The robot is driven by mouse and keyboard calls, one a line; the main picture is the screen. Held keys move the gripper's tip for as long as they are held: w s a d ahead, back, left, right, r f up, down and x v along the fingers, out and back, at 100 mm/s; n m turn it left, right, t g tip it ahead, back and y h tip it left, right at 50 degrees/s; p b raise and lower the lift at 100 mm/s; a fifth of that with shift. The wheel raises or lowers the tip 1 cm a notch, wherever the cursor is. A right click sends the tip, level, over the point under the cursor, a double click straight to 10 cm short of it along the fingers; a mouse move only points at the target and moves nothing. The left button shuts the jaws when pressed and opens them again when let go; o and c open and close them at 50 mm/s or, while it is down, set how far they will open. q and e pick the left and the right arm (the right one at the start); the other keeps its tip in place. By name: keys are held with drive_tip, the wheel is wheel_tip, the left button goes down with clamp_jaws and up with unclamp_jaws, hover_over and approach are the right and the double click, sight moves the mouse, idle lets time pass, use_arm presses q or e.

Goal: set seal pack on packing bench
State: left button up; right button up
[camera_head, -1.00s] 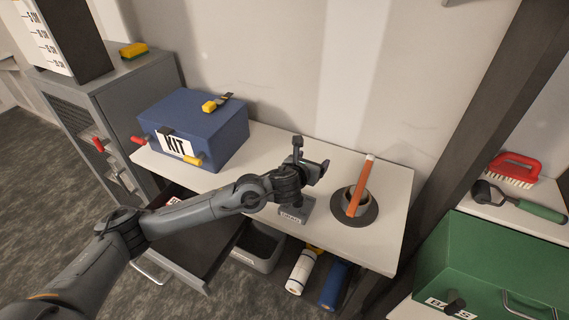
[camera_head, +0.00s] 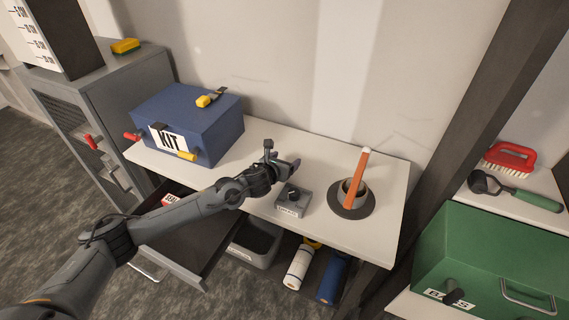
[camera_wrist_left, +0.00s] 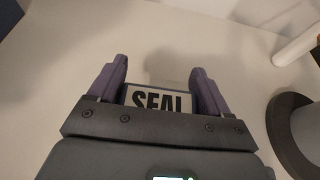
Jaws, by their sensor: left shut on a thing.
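My left gripper (camera_head: 283,162) is over the pale bench top (camera_head: 386,190), between the blue kit box and a small grey block with a black knob. In the left wrist view its two purple fingers (camera_wrist_left: 160,88) are shut on the seal pack (camera_wrist_left: 158,101), a flat piece with a white label reading SEAL. The bench surface lies behind the pack; I cannot tell whether they touch. The pack is hard to make out in the head view. My right gripper is not in view.
The blue kit box (camera_head: 205,128) stands left on the bench. The knobbed block (camera_head: 292,202) and a grey holder (camera_head: 352,211) with an orange stick (camera_head: 359,168) stand to the right. An open drawer (camera_head: 190,243) holds a labelled red-and-white item (camera_head: 171,199). A green box (camera_head: 490,250) is far right.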

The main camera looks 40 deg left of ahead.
use_arm(q)
drive_tip(key=shift+f, duration=0.45)
drive_tip(key=o, duration=1)
drive_tip(key=shift+f, duration=0.15)
drive_tip(key=shift+r, duration=0.25)
drive_tip(key=p+v, duration=0.1)
drive_tip(key=v, duration=1.1)
